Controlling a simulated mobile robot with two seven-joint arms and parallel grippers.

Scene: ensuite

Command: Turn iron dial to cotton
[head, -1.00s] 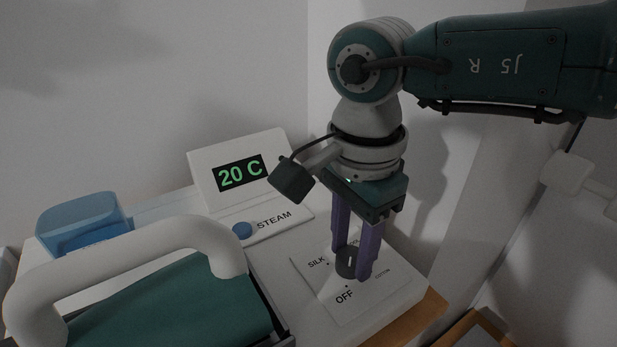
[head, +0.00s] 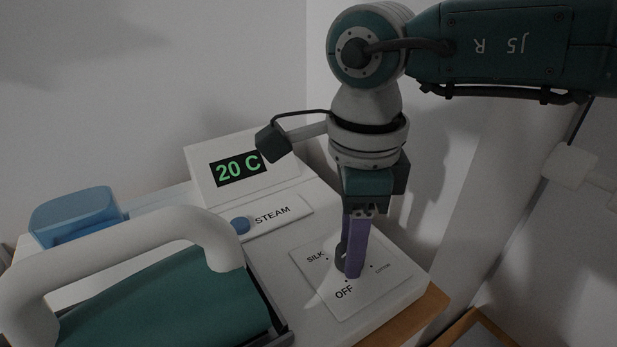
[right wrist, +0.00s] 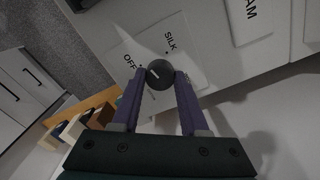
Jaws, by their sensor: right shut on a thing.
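The iron's dial (right wrist: 157,73) is a small dark round knob with a white pointer line, on a white panel (head: 374,292) marked OFF, SILK and COTTON. In the right wrist view the pointer line lies toward the OFF side. My right gripper (right wrist: 158,84) is shut on the dial, one purple finger on each side. In the head view the right gripper (head: 351,262) points down at the panel, and its near finger hides most of the dial and one label behind it. The COTTON mark (head: 383,267) is right of the fingers. My left gripper is not in view.
The iron station has a display (head: 238,168) reading 20 C and a blue STEAM button (head: 242,225). A blue translucent tank (head: 75,215) is at the left. A white handle (head: 125,240) over a green body fills the front left. A wall stands close behind.

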